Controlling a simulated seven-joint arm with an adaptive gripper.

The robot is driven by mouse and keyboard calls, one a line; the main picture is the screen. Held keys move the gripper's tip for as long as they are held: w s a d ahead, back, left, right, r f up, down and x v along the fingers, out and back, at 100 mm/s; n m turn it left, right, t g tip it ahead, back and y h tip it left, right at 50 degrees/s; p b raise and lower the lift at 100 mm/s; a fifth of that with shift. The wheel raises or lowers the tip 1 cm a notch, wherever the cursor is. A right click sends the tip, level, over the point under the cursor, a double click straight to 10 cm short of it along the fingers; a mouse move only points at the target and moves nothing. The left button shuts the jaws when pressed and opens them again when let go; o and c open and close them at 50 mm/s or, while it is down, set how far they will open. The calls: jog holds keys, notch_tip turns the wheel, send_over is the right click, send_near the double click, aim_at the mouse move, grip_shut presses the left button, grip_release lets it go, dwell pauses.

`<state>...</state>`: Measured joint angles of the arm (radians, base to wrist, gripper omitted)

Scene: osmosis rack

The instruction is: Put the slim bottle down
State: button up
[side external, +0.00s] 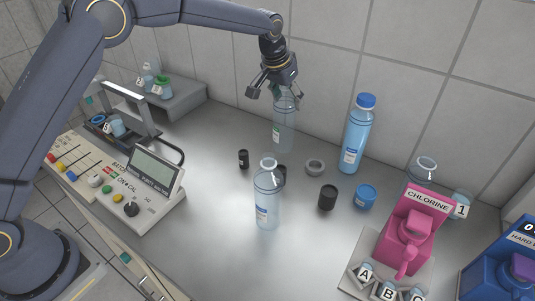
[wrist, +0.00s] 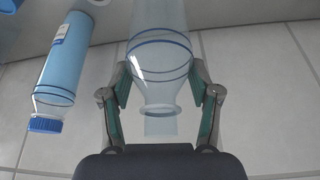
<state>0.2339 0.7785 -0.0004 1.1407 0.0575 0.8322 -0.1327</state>
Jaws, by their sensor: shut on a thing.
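My gripper (side external: 276,92) is shut on a clear, slim bottle (side external: 284,128) near the back of the steel counter. In the wrist view the bottle (wrist: 160,50) sits between the two green-padded fingers (wrist: 160,82), its open mouth toward my palm. In the side view the bottle hangs upright below the fingers, and the fingers cover part of its neck. Its base is near the counter top (side external: 215,160); I cannot tell whether it touches. A blue-filled, blue-capped bottle (side external: 356,140) stands to its right; it also shows in the wrist view (wrist: 62,65).
An open clear bottle (side external: 266,205) stands in front. Black caps (side external: 327,198) (side external: 243,158), a grey ring (side external: 315,166) and a blue cap (side external: 365,197) lie nearby. A pink chlorine dispenser (side external: 410,225) stands right, a control panel (side external: 140,185) left.

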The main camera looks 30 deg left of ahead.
jog(key=shift+w+f, duration=0.15)
jog(key=shift+f, duration=0.75)
jog(key=shift+w+f, duration=0.1)
jog(key=shift+f, duration=0.9)
jog(key=o, duration=0.9)
